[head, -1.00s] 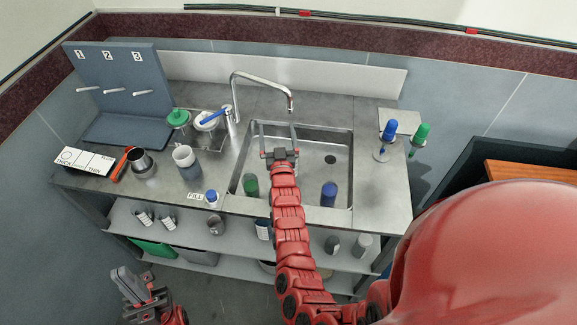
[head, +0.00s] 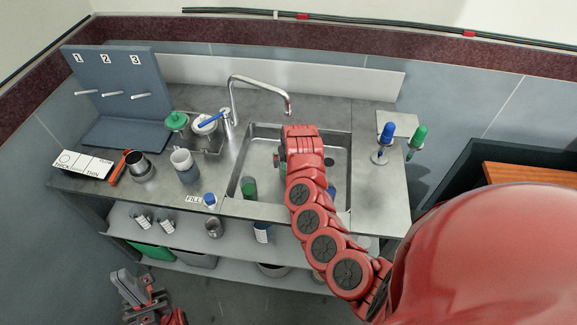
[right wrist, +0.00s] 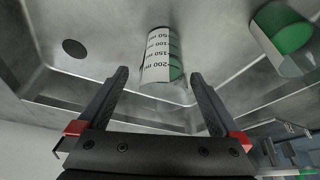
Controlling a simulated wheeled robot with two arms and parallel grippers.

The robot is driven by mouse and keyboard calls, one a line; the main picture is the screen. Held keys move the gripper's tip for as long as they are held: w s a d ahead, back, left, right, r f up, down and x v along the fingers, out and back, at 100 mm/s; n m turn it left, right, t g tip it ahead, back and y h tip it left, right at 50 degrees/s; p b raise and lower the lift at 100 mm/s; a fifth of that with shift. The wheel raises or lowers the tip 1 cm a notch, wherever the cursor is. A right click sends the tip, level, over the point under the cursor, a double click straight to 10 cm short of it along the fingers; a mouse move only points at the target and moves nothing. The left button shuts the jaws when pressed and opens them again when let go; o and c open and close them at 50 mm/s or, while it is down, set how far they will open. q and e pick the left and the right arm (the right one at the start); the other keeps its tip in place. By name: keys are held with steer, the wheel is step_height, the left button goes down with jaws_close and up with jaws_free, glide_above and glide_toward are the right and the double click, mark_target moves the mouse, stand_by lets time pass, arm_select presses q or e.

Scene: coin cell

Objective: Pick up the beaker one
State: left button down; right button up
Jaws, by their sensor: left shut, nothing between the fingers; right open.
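A clear beaker (right wrist: 158,55) with a white graduated label and a green patch lies in view in the sink (right wrist: 110,20), ahead of and between my right fingertips. No number one shows on it. My right gripper (right wrist: 159,74) is open, with no visible contact; in the head view its fingers are mostly hidden behind my right arm. A green-filled vessel (right wrist: 285,30) is at the upper right in the wrist view. In the head view, a green vessel (head: 249,187) and a partly hidden blue one (head: 331,190) are in the sink (head: 343,137). My left gripper (head: 124,280) is shut and empty, low at the left.
A faucet (head: 232,95) arches over the sink. A mug-like beaker (head: 185,165), a metal cup (head: 139,166) and a blue-capped bottle (head: 209,200) stand on the left counter. Blue (head: 385,140) and green (head: 416,140) items stand right. A numbered peg board (head: 115,85) is behind.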

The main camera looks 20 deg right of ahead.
steer(key=shift+w+f, duration=0.2)
steer(key=shift+f, duration=0.3)
steer(key=shift+w, duration=0.15)
steer(key=shift+b+x, duration=0.55)
steer(key=shift+x, duration=0.4)
steer(key=shift+w+f+b, duration=0.35)
steer(key=shift+f+b, duration=0.05)
steer(key=shift+b, duration=0.1)
steer(key=shift+w+f, duration=0.15)
steer(key=shift+f, duration=0.25)
steer(key=shift+w+d+f, duration=0.1)
steer(key=shift+w+f, duration=0.15)
steer(key=shift+f, duration=0.25)
